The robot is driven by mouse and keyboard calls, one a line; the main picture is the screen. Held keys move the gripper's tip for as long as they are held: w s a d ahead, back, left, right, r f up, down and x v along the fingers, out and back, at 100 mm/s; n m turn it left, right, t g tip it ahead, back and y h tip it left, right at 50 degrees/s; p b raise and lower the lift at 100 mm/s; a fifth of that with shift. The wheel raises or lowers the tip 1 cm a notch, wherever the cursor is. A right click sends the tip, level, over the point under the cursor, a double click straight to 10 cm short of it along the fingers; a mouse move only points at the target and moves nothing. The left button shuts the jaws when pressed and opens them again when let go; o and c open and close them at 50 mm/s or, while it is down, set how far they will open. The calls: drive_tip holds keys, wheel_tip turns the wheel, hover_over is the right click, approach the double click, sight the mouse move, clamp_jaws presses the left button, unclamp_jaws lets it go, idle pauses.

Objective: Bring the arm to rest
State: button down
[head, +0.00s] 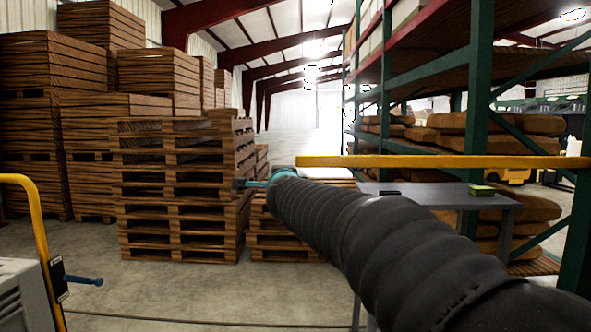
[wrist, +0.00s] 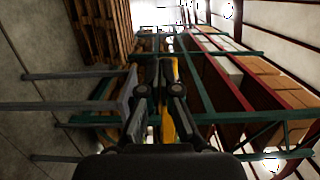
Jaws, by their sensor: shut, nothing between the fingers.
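My arm, in a ribbed black sleeve, reaches from the lower right to the middle of the head view. A small teal part shows at its far end, but the fingers cannot be made out there. In the wrist view my gripper (wrist: 161,68) is shut and empty, its dark fingers close together in the middle. A yellow bar (wrist: 170,75) shows behind the fingers; I cannot tell how far off it is.
A grey table (head: 450,198) with a green and yellow block (head: 482,190) stands beyond my arm, under a yellow bar (head: 440,161). Pallets (head: 180,190) are stacked at left, green racking (head: 480,90) stands right. A yellow rail (head: 42,240) is near left.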

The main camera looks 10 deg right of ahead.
drive_tip(key=s+a+f+n+g+y, duration=0.2)
drive_tip(key=s+a+f+n+y, duration=0.15)
drive_tip(key=a+f+n, duration=0.4)
drive_tip(key=s+f+n+g+y, duration=0.2)
drive_tip(key=s+f+n+g, duration=0.4)
drive_tip(key=s+f, duration=0.45)
drive_tip(key=s+d+f+n+g+h, duration=0.1)
drive_tip(key=s+d+f, duration=0.3)
drive_tip(key=s, duration=0.5)
drive_tip(key=s+d+f+n+g+h, duration=0.2)
drive_tip(key=s+d+f, duration=0.2)
drive_tip(key=s, duration=0.6)
drive_tip(key=s+d+f+n+g+h, duration=0.1)
drive_tip(key=s+d+f, duration=0.3)
drive_tip(key=s, duration=0.5)
drive_tip(key=shift+s+d+f+n+h, duration=0.25)
drive_tip(key=shift+d+n+h, duration=0.2)
drive_tip(key=shift+d, duration=0.95)
drive_tip(key=shift+a, duration=0.1)
